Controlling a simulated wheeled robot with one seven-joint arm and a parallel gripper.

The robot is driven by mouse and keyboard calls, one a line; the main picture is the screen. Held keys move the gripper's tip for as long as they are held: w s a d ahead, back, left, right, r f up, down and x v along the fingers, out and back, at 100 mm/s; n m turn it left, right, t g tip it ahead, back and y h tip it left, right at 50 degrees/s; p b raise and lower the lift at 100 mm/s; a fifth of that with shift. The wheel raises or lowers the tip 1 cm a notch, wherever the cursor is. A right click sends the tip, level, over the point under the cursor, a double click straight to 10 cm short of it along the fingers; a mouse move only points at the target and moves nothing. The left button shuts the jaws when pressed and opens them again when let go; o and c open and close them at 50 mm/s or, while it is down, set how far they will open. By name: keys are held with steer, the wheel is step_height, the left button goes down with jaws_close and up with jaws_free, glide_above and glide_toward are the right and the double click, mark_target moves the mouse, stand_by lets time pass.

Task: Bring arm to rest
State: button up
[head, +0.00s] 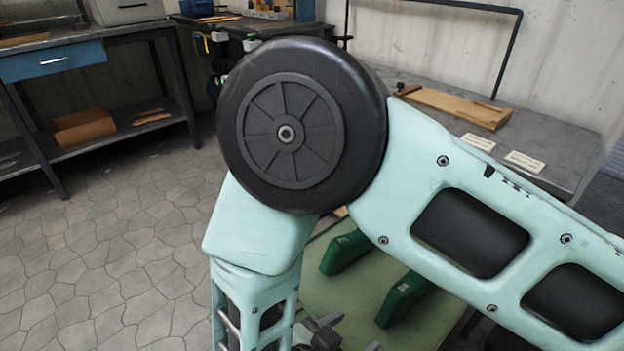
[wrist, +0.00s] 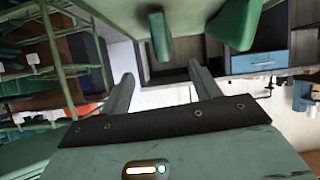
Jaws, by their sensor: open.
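My mint-green arm fills the middle and right of the head view, bent at a large black round joint. My gripper (head: 328,335) shows only in part at the bottom edge of that view, beside a light green surface (head: 325,285). In the wrist view my gripper (wrist: 160,70) has its two grey fingers well apart, with nothing between them. Two dark green blocks (head: 347,252) (head: 403,298) are on the light green surface. They also show at the top of the wrist view (wrist: 160,38) (wrist: 233,22), apart from the fingers.
A grey bench (head: 560,150) at the back right holds a wooden board (head: 455,106) and two white cards (head: 478,142) (head: 524,161). A workbench with a blue drawer (head: 52,62) stands at the left. The stone floor (head: 110,255) is clear at the left. A green rack (wrist: 55,60) shows in the wrist view.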

steer(key=w+a+r+n+y, duration=0.2)
steer(key=w+a+r+y, duration=0.1)
steer(key=w+a+y, duration=0.35)
steer(key=a+r+n+g+y, duration=0.2)
steer(key=a+r+n+y, duration=0.3)
steer(key=a+r+y, duration=0.25)
steer(key=s+d+r+n+g+y, duration=0.1)
steer(key=s+d+r+n+g, duration=0.35)
steer(key=r+n, duration=0.2)
steer(key=s+d+r+n+g+h, duration=0.1)
steer(key=s+d+r+n+h, duration=0.15)
steer(key=d, duration=0.55)
steer(key=s+d+r+n+h, duration=0.15)
steer(key=s+d, duration=0.25)
steer(key=d, duration=0.4)
step_height(320, 180, up, 19)
steer(key=a+p, duration=0.1)
steer(key=p, duration=1.9)
steer(key=shift+r, duration=0.15)
steer(key=shift+s+a, duration=0.1)
